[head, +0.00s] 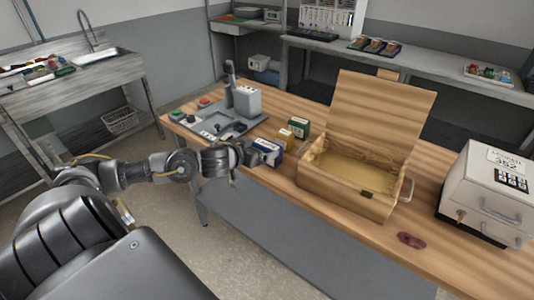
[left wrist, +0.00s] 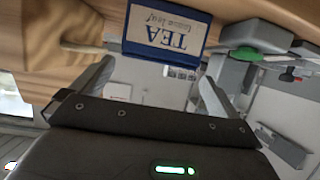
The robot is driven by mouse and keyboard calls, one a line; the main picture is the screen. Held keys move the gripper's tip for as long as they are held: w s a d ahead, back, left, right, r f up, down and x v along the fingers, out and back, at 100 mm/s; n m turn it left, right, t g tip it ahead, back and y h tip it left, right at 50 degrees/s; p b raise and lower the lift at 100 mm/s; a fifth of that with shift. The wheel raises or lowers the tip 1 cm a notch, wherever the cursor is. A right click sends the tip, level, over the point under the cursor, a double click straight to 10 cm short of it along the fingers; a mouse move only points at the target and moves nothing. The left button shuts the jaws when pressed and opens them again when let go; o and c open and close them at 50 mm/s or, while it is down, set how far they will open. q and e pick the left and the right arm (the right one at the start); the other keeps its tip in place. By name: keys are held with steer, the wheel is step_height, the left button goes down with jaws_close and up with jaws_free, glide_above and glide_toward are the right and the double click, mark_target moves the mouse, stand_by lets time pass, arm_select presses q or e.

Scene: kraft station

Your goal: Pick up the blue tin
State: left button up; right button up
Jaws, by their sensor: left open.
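The blue tin (head: 268,151) stands on the wooden table near its front edge, left of the open wooden box. In the left wrist view the blue tin (left wrist: 168,32) shows a white label reading "TEA", upside down. My left gripper (head: 248,158) is just left of and in front of the tin, and partly covers it in the head view. In the left wrist view my left gripper (left wrist: 160,68) is open, with its fingers apart and the tin beyond the gap between them. Nothing is held. My right gripper does not show.
A yellow tin (head: 286,138) and a green tin (head: 299,127) stand close behind the blue one. A wooden box (head: 345,188) with its lid up is to the right. A grey tray station (head: 205,127) is to the left. A dark red object (head: 411,240) lies at front right.

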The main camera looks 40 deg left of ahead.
mark_target(265, 146)
arm_select(q)
steer(key=x, duration=0.4)
steer(key=shift+w+f, duration=0.15)
steer(key=shift+f, duration=0.05)
steer(key=shift+c, duration=0.3)
steer(key=c, duration=0.7)
steer(key=shift+r+p, duration=0.1)
steer(key=shift+p, duration=0.2)
